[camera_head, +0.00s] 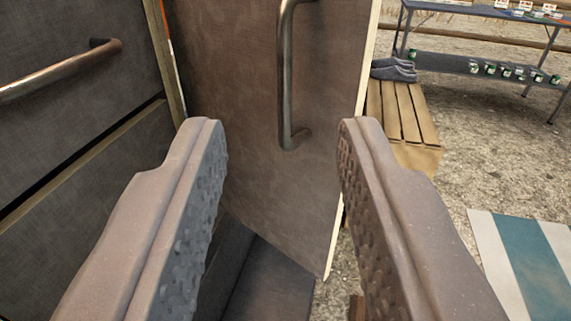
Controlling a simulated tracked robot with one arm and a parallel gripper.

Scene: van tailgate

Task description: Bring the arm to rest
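My gripper (282,125) is open, its two textured grey-brown fingers wide apart with nothing between them. Past the fingertips stands a brown door panel (240,90) with a pale edge on its right. A vertical metal bar handle (287,75) is on that panel, beyond and apart from the fingers. The rest of my arm is out of view.
A dark drawer-like front with a horizontal metal handle (60,72) is close on the left. A slatted wooden bench (398,115) bears grey folded cloth (393,70). A shelf table (480,68) with small jars and a striped mat (528,262) lie right, with open gravel between.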

